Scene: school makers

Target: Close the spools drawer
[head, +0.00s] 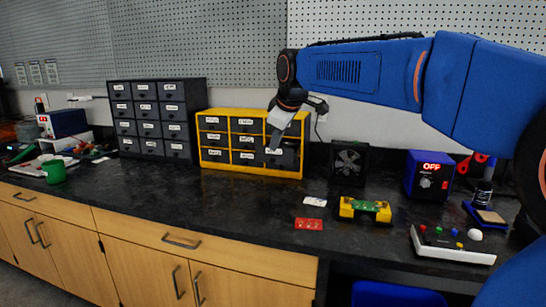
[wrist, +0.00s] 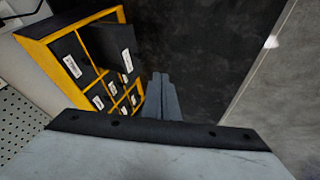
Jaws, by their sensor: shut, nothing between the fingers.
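A yellow cabinet (head: 250,173) with dark labelled drawers stands on the black counter against the wall. In the wrist view, one drawer (wrist: 113,42) of the yellow cabinet (wrist: 35,38) also stands out past the others. My gripper (head: 275,145) is shut and empty, pointing down at the front of the pulled-out drawer. In the wrist view its fingers (wrist: 163,92) are together beside the cabinet front, with a gap to the drawer; contact cannot be told in the head view.
A dark drawer cabinet (head: 155,118) stands to the left. A black fan (head: 348,162) and a blue power supply (head: 428,175) stand to the right.

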